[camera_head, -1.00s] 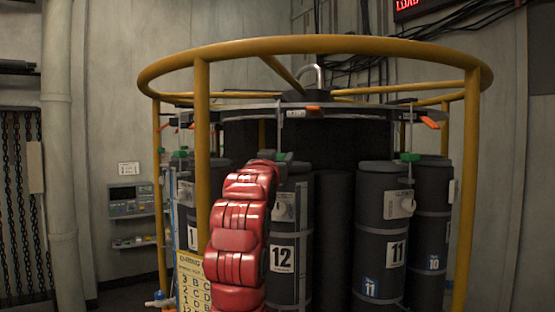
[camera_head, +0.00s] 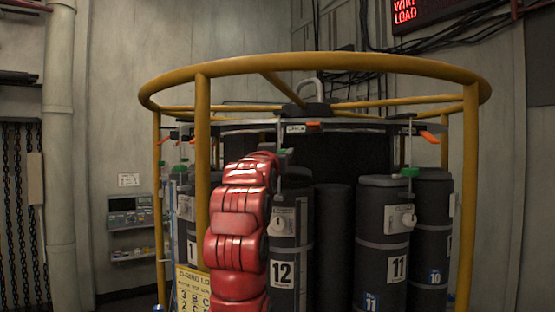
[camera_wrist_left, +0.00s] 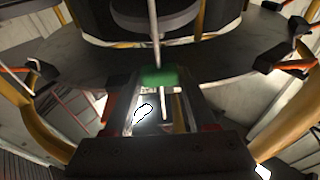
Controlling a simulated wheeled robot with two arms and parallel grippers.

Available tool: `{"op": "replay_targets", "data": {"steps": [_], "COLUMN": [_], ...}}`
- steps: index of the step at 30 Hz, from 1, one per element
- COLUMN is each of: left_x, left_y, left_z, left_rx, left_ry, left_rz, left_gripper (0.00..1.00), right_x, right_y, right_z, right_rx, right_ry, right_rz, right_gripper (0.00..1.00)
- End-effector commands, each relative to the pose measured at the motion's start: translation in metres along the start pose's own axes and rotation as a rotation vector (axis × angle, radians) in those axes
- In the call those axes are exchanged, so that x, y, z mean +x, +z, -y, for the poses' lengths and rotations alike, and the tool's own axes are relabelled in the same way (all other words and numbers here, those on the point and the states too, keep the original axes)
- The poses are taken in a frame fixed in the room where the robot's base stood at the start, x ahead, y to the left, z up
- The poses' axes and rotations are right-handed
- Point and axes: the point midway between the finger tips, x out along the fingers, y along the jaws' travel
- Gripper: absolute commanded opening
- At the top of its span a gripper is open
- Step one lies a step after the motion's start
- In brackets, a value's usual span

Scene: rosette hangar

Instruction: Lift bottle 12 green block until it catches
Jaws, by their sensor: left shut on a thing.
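Bottle 12 (camera_head: 284,245) is a dark upright cylinder with a white "12" label, hanging in the yellow-framed rosette. Its green block (camera_head: 282,151) sits on a thin vertical rod, a little below the rosette's top plate. My red left arm rises in front of the bottle's left side, and its dark gripper (camera_head: 281,158) is at the block. In the left wrist view the green block (camera_wrist_left: 158,75) is between the two fingers of my left gripper (camera_wrist_left: 158,82), which is shut on it. Whether the block has caught on anything cannot be seen. My right gripper is out of view.
A yellow ring (camera_head: 320,62) and posts (camera_head: 470,190) surround the bottles. Bottle 11 (camera_head: 383,240) and bottle 10 (camera_head: 432,240) hang to the right, with bottle 11's green block (camera_head: 409,172) lower. Orange levers (camera_head: 429,137) sit on the plate's edge. A red lit sign (camera_head: 430,12) hangs above.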

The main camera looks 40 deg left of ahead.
Motion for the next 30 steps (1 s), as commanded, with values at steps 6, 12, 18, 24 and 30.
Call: {"op": "replay_targets", "data": {"steps": [6, 12, 18, 24, 30], "left_x": [0.001, 0.003, 0.006, 0.007, 0.007], "left_y": [-0.016, -0.025, -0.033, -0.045, -0.045], "left_z": [0.000, 0.000, 0.000, 0.000, 0.000], "left_rx": [0.001, 0.001, 0.000, 0.000, 0.000], "left_ry": [0.000, 0.000, 0.000, 0.000, 0.000], "left_rz": [-0.008, -0.007, -0.004, -0.007, -0.005], "left_gripper": [0.00, 0.00, 0.00, 0.00, 0.00], "right_x": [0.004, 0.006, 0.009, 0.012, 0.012], "right_y": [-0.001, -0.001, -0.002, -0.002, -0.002], "right_z": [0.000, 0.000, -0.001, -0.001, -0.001], "right_rx": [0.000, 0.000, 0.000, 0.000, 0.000], "right_ry": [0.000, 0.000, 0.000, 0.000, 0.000], "right_rz": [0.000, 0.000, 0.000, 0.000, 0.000], "right_gripper": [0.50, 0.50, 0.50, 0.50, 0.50]}}
